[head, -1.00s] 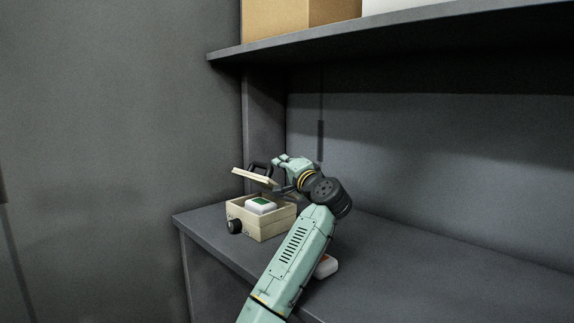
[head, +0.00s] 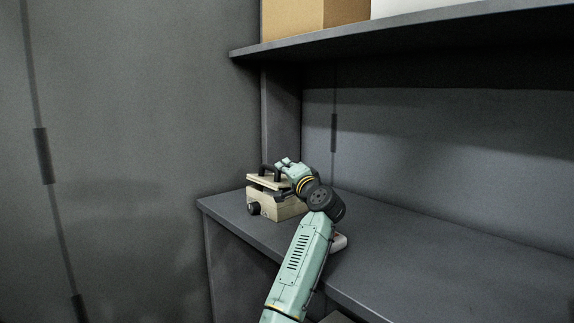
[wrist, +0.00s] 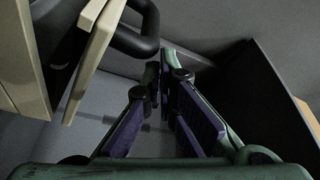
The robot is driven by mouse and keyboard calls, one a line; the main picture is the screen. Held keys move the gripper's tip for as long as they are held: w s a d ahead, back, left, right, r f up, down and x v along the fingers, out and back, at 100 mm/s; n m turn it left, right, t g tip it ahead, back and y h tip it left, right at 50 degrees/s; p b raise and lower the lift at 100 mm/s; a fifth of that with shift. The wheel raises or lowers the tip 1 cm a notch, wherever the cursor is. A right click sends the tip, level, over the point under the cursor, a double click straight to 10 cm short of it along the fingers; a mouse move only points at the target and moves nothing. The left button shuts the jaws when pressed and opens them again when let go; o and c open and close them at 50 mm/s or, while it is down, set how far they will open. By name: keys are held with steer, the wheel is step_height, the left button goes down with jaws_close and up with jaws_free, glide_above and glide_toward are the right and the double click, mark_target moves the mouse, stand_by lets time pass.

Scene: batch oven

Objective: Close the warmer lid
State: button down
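The warmer (head: 262,206) is a small cream box with a dark knob (head: 254,209) on its front, near the shelf's left end. Its lid (head: 266,183), with a black handle (head: 268,169), lies low over the box, with a dark gap still showing between them. In the wrist view the lid (wrist: 93,65) and its handle (wrist: 140,35) are at the upper left, beside the box wall (wrist: 22,60). My gripper (head: 281,190) is at the lid's right side. In the wrist view its fingertips (wrist: 159,72) are together with nothing between them. Contact with the lid cannot be told.
A white item (head: 340,241) is partly hidden behind my arm on the shelf (head: 410,262). An upper shelf (head: 400,35) carries a cardboard box (head: 300,18). A dark wall (head: 140,150) stands at left. The lower shelf's right part is clear.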

steer(key=shift+s+a+f, duration=0.2)
steer(key=shift+f, duration=0.2)
stand_by(0.3)
